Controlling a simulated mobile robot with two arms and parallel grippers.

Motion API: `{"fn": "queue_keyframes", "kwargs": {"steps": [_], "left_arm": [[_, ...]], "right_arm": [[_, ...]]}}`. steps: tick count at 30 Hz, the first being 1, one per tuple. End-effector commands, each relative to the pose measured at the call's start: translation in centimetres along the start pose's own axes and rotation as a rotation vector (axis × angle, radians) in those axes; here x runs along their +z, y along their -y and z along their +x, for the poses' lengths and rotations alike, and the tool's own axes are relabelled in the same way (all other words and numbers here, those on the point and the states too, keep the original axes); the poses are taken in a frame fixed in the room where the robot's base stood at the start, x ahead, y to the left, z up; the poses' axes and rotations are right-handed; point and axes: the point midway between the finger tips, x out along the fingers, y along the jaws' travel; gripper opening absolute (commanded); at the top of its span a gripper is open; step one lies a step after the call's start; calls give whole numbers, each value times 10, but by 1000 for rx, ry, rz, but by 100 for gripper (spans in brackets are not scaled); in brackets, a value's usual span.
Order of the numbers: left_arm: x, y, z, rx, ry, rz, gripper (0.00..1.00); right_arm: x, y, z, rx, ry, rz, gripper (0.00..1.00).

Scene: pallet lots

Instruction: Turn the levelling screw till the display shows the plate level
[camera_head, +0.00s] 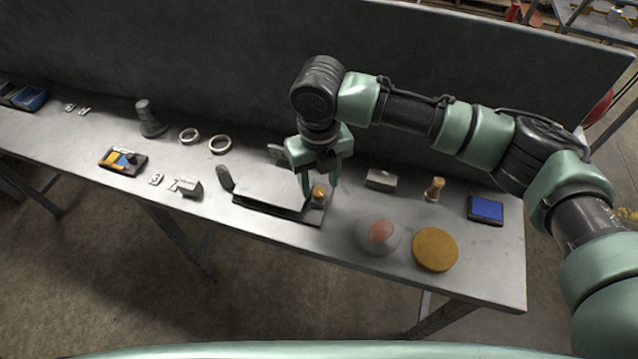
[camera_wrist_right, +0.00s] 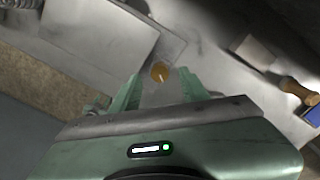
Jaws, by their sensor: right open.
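The levelling screw shows as a small brass knob (camera_head: 319,192) at the right end of a grey plate (camera_head: 268,194) on a dark base. In the right wrist view the knob (camera_wrist_right: 160,72) has a pale line across its top and lies between my fingertips. My right gripper (camera_head: 319,188) is open and points down over the knob, one finger on each side. Contact cannot be made out. A small grey block (camera_head: 275,151) behind the plate is partly hidden by my gripper; I cannot read any display. My left gripper is out of view.
A clear dome with something red inside (camera_head: 379,234) and a yellow-brown disc (camera_head: 435,249) stand in front at right. A grey block (camera_head: 381,180), a wooden stamp (camera_head: 434,189) and a blue pad (camera_head: 486,209) lie further right. Rings and other small items lie left. A grey wall closes the back.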

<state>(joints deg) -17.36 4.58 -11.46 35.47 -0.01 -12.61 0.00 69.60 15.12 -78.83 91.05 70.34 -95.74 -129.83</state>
Motion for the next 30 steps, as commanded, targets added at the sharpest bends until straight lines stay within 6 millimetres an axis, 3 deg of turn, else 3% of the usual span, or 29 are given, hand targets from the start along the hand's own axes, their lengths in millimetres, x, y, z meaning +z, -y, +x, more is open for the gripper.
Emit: {"fn": "queue_keyframes", "kwargs": {"steps": [6,15,20,30], "left_arm": [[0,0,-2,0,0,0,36],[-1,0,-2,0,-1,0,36],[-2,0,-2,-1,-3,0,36],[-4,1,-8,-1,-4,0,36]], "right_arm": [[0,0,22,0,0,1,45],[0,0,25,1,1,1,45],[0,0,24,1,1,1,0],[0,0,22,1,1,30,0]]}}
